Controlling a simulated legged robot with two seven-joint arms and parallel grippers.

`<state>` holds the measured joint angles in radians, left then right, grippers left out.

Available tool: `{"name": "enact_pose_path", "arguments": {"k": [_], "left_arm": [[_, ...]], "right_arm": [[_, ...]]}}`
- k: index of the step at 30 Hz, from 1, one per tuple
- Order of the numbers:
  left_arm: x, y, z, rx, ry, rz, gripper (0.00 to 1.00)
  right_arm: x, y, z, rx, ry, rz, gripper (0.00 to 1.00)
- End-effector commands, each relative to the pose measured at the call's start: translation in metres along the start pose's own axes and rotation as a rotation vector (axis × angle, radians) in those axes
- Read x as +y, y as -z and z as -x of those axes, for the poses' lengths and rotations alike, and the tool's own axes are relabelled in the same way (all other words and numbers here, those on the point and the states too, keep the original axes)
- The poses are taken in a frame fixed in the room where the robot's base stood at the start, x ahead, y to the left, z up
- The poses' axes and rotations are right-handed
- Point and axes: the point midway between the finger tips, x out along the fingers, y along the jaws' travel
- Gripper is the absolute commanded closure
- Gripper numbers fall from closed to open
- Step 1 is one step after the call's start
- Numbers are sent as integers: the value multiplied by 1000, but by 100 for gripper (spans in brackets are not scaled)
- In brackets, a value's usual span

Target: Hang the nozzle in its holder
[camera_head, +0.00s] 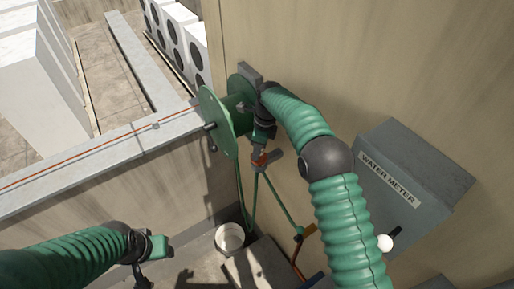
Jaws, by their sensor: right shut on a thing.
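My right gripper (262,146) hangs in front of the wall beside the green hose reel (222,122), pointing down. It is shut on the nozzle (261,160), a small orange and grey piece just below the jaws. A green hose (277,200) runs down from around the nozzle. My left gripper (150,256) is at the lower left, away from the reel and nozzle; its jaw opening is not clear. I cannot pick out the holder with certainty; a grey bracket (250,73) shows above the reel, partly behind my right arm.
A grey water meter box (412,180) juts from the wall at right. A white bucket (229,238) stands below the reel. An orange tap pipe (299,246) is near the wall's foot. A low parapet (105,148) crosses at left, with condensers (180,35) beyond it.

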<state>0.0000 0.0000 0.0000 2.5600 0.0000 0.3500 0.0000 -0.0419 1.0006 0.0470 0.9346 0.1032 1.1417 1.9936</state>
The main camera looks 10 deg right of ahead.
Motion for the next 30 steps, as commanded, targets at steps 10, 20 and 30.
{"name": "enact_pose_path", "arguments": {"k": [10, 20, 30], "left_arm": [[0, -1, -4, 0, 0, 0, 50], [0, -1, -4, 0, 0, 0, 50], [0, -1, -4, 0, 0, 0, 50]], "right_arm": [[-1, 4, -10, -1, 1, 0, 100], [-2, 5, -14, -1, 2, 0, 100], [-2, 5, -14, 0, 1, 0, 45]]}}
